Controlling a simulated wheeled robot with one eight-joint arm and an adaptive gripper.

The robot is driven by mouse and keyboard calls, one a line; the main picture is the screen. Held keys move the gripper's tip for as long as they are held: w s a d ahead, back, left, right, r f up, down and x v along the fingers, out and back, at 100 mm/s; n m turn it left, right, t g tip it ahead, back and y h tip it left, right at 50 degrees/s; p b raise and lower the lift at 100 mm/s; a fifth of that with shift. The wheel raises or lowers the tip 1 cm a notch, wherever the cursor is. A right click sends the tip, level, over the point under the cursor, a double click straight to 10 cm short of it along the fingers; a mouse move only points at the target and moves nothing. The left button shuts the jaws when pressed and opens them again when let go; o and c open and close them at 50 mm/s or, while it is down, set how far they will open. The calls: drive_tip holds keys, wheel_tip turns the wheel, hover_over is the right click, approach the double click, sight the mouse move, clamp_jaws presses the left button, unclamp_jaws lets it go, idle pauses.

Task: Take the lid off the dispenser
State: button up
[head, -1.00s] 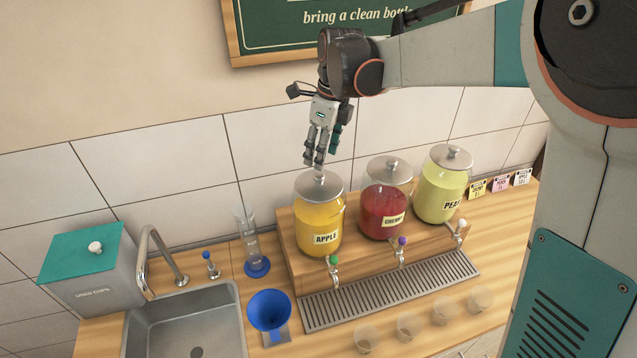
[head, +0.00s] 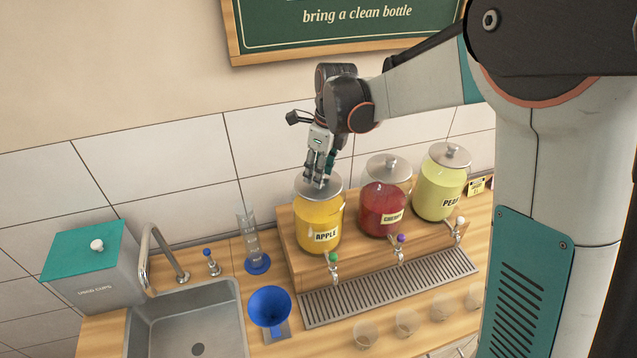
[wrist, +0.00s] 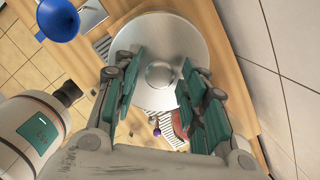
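Three glass dispensers with grey metal lids stand on a wooden step: a yellow apple dispenser (head: 319,222), a red cherry dispenser (head: 385,208) and a pale green pear dispenser (head: 440,190). My gripper (head: 317,182) points down at the apple dispenser's lid (head: 331,187). In the wrist view the round lid (wrist: 158,35) and its knob (wrist: 159,75) show, with the knob between the two fingers of my gripper (wrist: 158,85). The fingers are apart, with gaps on both sides of the knob. The head view hides the knob behind the fingers.
A drip grate (head: 390,290) lies before the dispensers, with several clear cups (head: 405,322) in front. A blue funnel (head: 269,308), a measuring cylinder (head: 250,240), a sink (head: 190,320) and a used cups bin (head: 92,270) are at left. The tiled wall is close behind.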

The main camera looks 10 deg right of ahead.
drive_tip(key=c, duration=0.6)
drive_tip(key=shift+r, duration=0.1)
